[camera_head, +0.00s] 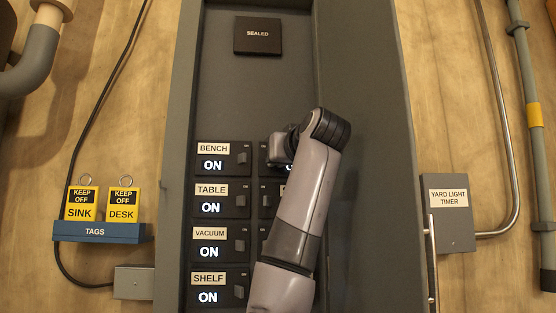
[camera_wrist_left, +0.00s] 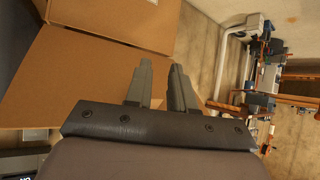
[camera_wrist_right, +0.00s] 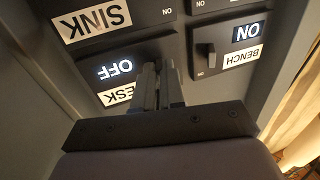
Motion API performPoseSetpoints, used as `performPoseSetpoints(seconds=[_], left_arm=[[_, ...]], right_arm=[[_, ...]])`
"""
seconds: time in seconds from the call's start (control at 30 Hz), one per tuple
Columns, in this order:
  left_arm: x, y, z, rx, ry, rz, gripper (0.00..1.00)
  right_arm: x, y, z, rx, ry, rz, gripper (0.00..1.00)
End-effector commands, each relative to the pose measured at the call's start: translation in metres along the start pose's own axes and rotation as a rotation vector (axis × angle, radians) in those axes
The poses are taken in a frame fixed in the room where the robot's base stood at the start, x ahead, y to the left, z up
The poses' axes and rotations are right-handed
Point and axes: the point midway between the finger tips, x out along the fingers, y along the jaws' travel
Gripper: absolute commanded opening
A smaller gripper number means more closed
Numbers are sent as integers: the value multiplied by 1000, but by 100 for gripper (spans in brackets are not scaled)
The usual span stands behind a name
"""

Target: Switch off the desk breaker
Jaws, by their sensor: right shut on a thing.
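The desk breaker sits at the top of the breaker panel's right column, beside the bench breaker (camera_head: 223,158). In the head view my right arm covers most of it. In the right wrist view, which is upside down, the desk breaker (camera_wrist_right: 115,70) reads OFF, its label partly hidden. My right gripper (camera_wrist_right: 157,68) is shut on its switch lever, which the fingers hide; in the head view the gripper (camera_head: 281,148) is mostly hidden by my arm. My left gripper (camera_wrist_left: 162,66) is open and empty, away from the panel, before cardboard boxes.
The table (camera_head: 222,201), vacuum (camera_head: 222,246) and shelf (camera_head: 220,290) breakers read ON. Tags for sink and desk hang on a blue tag holder (camera_head: 98,232) at left. A yard light timer (camera_head: 448,214) is at right. The panel's side walls (camera_head: 365,100) project. Cardboard boxes (camera_wrist_left: 100,70) stand near my left gripper.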

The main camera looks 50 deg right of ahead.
Motion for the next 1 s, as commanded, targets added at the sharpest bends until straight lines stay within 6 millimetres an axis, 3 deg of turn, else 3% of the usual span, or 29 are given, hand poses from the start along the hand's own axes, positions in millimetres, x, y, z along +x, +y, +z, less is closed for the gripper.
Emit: performPoseSetpoints(seconds=[0.13, 0.2, 0.23, 0.57, 1.0], left_arm=[[0, 0, 0, 0, 0, 0, 23], [0, 0, 0, 0, 0, 0, 23], [0, 0, 0, 0, 0, 0, 23], [1, 0, 2, 0, 1, 0, 23], [14, 0, 19, 0, 1, 0, 23]], right_arm=[[0, 0, 0, 0, 0, 1, 0], [0, 0, 0, 0, 0, 2, 32], [0, 0, 0, 0, 0, 2, 35], [-4, 0, 0, 0, 2, 2, 35], [-66, 0, 1, 0, 3, 2, 35]])
